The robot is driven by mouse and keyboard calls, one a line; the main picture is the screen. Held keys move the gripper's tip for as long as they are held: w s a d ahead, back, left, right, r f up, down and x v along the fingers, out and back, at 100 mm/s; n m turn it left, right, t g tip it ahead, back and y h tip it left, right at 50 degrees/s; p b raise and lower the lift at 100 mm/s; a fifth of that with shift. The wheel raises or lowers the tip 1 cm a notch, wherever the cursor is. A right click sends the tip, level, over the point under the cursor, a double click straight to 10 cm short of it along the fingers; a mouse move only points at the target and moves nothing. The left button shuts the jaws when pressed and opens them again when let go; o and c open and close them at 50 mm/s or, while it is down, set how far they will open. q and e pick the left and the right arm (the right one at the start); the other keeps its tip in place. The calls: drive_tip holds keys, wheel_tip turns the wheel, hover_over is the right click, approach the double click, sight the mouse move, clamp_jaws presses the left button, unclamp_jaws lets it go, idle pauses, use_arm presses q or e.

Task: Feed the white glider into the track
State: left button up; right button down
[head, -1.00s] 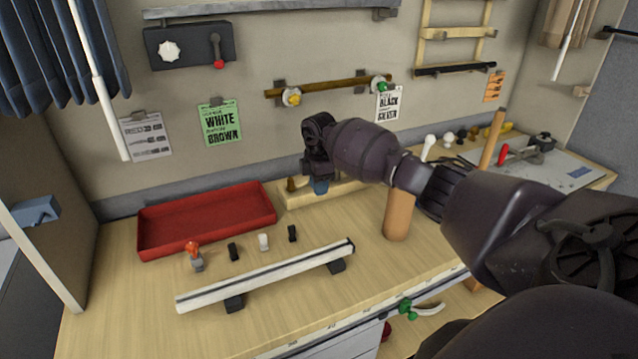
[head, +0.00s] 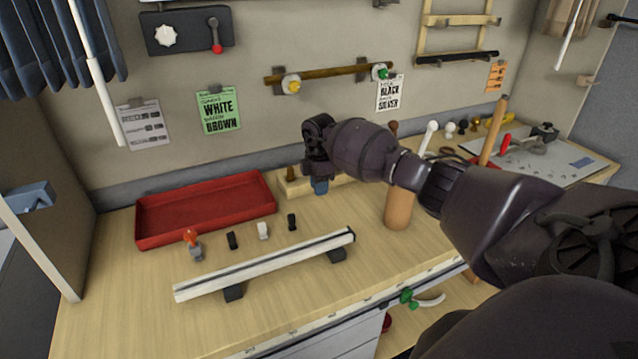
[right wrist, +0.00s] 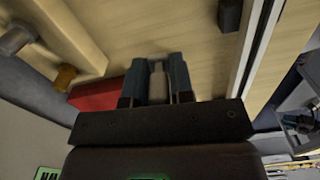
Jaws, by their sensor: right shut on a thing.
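The white glider (head: 263,231) stands on the table between two black pieces, behind the track. The track (head: 262,266) is a long pale rail with a dark slot, raised on black feet and running obliquely across the table. My right gripper (head: 320,187) is above the table, in front of the wooden rack and right of the glider. In the right wrist view its blue fingers (right wrist: 158,82) are shut on a pale piece (right wrist: 157,80); I cannot tell what it is. The track also shows in that view (right wrist: 258,62). My left gripper is not in view.
A red tray (head: 206,208) lies behind the pieces. An orange-topped grey piece (head: 193,244) and black pieces (head: 232,240) stand near the glider. The wooden rack (head: 345,187) and a tan cylinder (head: 398,210) are to the right. The table's front left is clear.

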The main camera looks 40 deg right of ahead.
drive_tip(key=shift+f+b, duration=0.4)
drive_tip(key=shift+f, duration=0.55)
drive_tip(key=shift+f+b, duration=0.4)
drive_tip(key=shift+f, duration=0.45)
drive_tip(key=b, duration=0.2)
hover_over(319, 220)
drive_tip(key=shift+f, duration=2.15)
drive_tip(key=shift+f+b, duration=0.55)
drive_tip(key=shift+f, duration=0.7)
drive_tip(key=c, duration=0.9)
unclamp_jaws()
drive_tip(key=shift+r, duration=0.15)
